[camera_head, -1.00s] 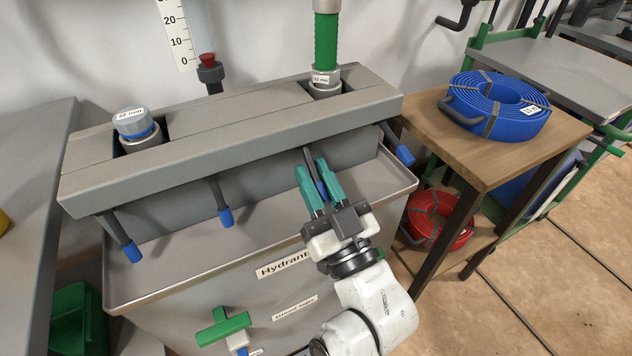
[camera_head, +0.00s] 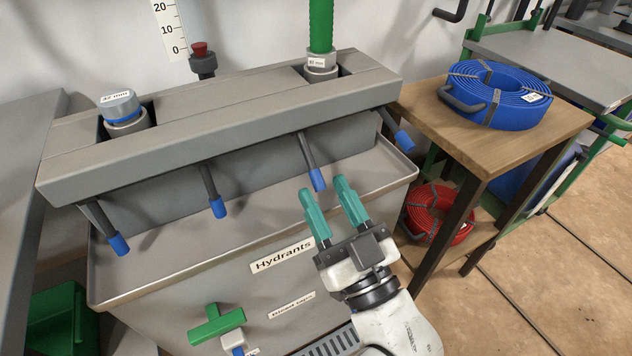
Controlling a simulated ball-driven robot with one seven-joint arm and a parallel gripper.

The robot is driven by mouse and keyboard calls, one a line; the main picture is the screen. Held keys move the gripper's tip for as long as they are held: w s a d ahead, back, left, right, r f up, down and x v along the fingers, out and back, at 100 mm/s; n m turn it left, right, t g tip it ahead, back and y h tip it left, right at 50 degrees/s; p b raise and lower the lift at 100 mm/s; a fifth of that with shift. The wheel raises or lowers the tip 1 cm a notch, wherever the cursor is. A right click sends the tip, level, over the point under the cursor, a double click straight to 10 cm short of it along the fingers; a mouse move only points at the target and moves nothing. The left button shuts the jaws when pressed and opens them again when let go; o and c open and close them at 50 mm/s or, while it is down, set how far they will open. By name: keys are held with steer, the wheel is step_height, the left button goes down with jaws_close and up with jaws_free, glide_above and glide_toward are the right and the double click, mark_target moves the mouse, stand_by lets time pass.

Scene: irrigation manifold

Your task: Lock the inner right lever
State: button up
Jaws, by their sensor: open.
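The grey manifold (camera_head: 230,120) carries several dark levers with blue tips along its front. My gripper (camera_head: 324,190) is open and empty, with two teal fingers pointing up toward that lever. The lever tip is near the left finger and appears apart from it. The inner left lever (camera_head: 213,190) hangs down, as does the outer left lever (camera_head: 104,228). The outer right lever (camera_head: 397,130) sticks out at the right end.
A green-topped pipe (camera_head: 321,30) and a grey capped fitting (camera_head: 122,108) stand on the manifold. A green cross handle (camera_head: 217,324) is on the cabinet front. A wooden table (camera_head: 540,130) with a blue hose coil (camera_head: 500,92) stands right. A red coil (camera_head: 437,215) lies below.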

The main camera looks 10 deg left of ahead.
steer(key=shift+b+v, duration=0.4)
steer(key=shift+v, duration=2.35)
steer(key=shift+c, duration=0.3)
